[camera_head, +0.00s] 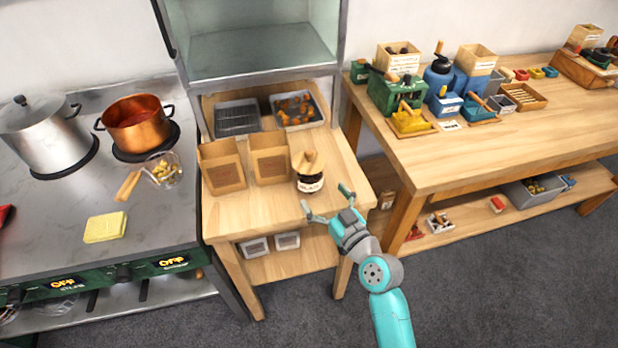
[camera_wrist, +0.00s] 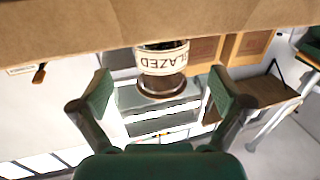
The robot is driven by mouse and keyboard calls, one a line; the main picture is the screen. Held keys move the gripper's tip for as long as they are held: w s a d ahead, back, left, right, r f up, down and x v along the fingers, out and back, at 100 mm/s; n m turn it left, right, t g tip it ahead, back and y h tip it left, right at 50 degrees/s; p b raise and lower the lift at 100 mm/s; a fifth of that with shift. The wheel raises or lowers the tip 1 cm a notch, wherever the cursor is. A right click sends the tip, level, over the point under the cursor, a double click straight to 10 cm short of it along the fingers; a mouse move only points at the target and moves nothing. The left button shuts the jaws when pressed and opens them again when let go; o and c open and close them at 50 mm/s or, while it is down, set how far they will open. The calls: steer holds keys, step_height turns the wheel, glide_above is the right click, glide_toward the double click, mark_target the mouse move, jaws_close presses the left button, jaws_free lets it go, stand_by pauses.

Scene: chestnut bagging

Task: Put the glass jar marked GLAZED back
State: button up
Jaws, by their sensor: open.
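The glass jar (camera_head: 310,183) is dark with a pale label and stands at the front right of the small wooden table (camera_head: 235,225). Tan pieces show at its top in the head view. In the wrist view the jar (camera_wrist: 163,63) appears upside down and its label reads GLAZED. My gripper (camera_head: 326,202) is open and empty, at the table's front right edge, just short of the jar. In the wrist view the jar lies in line with the gap between the fingers (camera_wrist: 164,97), with no contact visible.
Two brown paper bags (camera_head: 222,175) (camera_head: 270,166) stand left of the jar. Behind them are a wire-rack tray (camera_head: 238,117) and a tray of chestnuts (camera_head: 297,109). A stove with a copper pot (camera_head: 138,124) is at the left. A long, cluttered workbench (camera_head: 475,150) is at the right.

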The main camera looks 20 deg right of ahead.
mark_target(308, 175)
steer(key=shift+x, duration=3.7)
steer(key=shift+r, duration=0.15)
steer(key=shift+c, duration=0.3)
steer(key=c, duration=1.6)
steer(key=shift+r, duration=0.15)
